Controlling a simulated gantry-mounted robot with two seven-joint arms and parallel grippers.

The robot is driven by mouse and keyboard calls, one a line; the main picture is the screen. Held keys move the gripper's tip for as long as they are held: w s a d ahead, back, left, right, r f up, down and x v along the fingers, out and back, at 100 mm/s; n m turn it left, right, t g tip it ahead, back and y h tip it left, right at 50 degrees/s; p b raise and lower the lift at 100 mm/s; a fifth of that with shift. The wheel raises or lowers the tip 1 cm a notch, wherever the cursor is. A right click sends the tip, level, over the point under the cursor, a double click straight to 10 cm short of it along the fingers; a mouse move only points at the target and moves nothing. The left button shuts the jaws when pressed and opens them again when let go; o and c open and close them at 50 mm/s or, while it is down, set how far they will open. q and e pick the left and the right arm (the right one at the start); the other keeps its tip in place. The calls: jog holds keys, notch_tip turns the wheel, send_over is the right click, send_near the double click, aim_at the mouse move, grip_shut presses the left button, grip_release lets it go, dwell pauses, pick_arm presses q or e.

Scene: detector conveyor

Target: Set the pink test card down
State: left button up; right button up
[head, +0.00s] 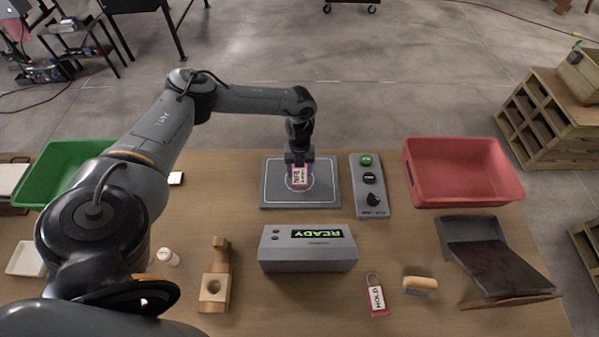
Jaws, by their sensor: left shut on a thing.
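The pink test card (299,177) has a white label with dark print and stands upright. My left gripper (299,163) is shut on its upper part, coming from above. The card is over the middle of a grey square pad (273,194) with a pale circle on it. I cannot tell whether the card's lower edge touches the pad. My right gripper does not show.
A control panel (380,198) with buttons and a knob stands right of the pad. A grey box (308,261) reading READY is in front. A red bin (462,198) is at right, a green bin (62,160) at left.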

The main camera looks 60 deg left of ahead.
pick_arm(q)
jog(key=shift+f, duration=0.9)
jog(key=shift+f, duration=0.2)
jog(key=o, duration=1.1)
jog(key=shift+r, duration=0.1)
jog(key=r, duration=0.4)
jog(key=a+r, duration=0.1)
jog(key=r, duration=0.3)
jog(key=w+r, duration=0.1)
jog(key=r, duration=0.3)
jog(key=shift+a, duration=0.3)
